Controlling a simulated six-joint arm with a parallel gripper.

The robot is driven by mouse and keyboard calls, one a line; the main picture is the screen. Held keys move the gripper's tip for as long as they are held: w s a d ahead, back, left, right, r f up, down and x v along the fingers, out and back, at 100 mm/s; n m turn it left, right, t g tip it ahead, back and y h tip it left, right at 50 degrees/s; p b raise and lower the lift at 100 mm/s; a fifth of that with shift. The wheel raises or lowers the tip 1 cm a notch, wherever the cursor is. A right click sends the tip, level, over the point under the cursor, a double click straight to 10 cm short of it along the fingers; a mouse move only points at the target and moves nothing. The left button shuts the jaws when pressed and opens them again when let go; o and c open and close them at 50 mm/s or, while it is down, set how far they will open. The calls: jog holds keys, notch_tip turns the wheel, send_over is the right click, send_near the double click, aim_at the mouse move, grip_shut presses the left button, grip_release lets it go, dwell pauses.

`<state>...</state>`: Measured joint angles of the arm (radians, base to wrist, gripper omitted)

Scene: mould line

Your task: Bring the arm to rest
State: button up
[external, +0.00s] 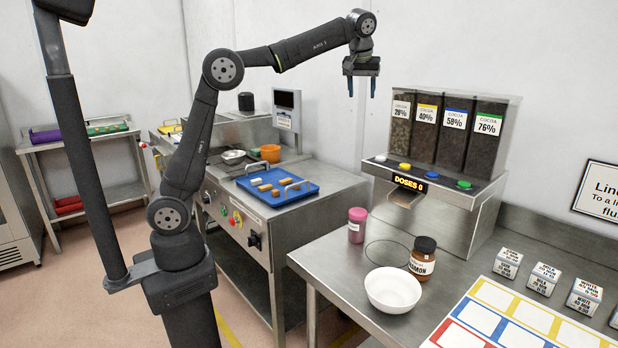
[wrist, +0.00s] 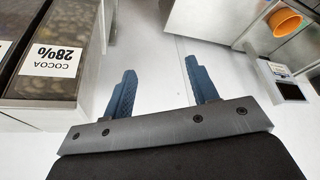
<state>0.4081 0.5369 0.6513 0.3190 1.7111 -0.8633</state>
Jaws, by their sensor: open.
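My gripper (external: 362,86) hangs high in the air in the external view, with its fingers pointing down. It is above the gap between the steel machine and the cocoa dispenser, well clear of both. In the wrist view my gripper (wrist: 164,92) has its two blue fingers spread apart, with nothing between them. My arm is raised and bent at the elbow.
The cocoa dispenser (external: 440,190) stands right of my gripper. A blue tray (external: 300,197) with several small bars lies on the steel machine at left. A white bowl (external: 392,290), brown jar (external: 423,257) and pink jar (external: 357,225) stand on the counter (external: 335,275).

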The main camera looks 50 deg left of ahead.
jog(key=shift+s+d+f+m, duration=0.1)
jog(key=shift+s+d+m, duration=0.2)
jog(key=shift+d, duration=0.5)
jog(key=shift+s+d+f+m, duration=0.1)
jog(key=shift+s+d+m, duration=0.15)
jog(key=shift+d, duration=0.5)
